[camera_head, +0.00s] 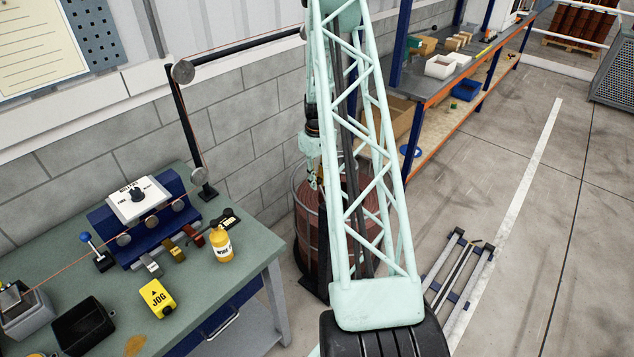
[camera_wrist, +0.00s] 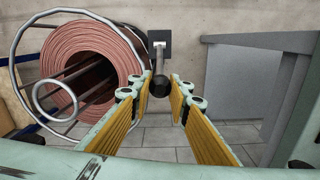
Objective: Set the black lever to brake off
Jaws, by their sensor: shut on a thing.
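In the wrist view the black lever shows as a round black knob (camera_wrist: 159,87) on a pale stem, rising to a dark square plate (camera_wrist: 160,42). My gripper (camera_wrist: 162,82) has its yellow-padded fingers on either side of the knob and is shut on it. In the head view my gripper (camera_head: 314,180) is low beside the wire spool, partly behind my own arm. The lever cannot be made out there, and no brake marking is readable in either view.
A copper wire spool (camera_wrist: 80,50) in a metal cage stands left of the lever. A grey panel (camera_wrist: 235,85) is at the right in the wrist view. The green workbench (camera_head: 190,310) stands left of the spool, and the shelf rack (camera_head: 440,95) stands behind it.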

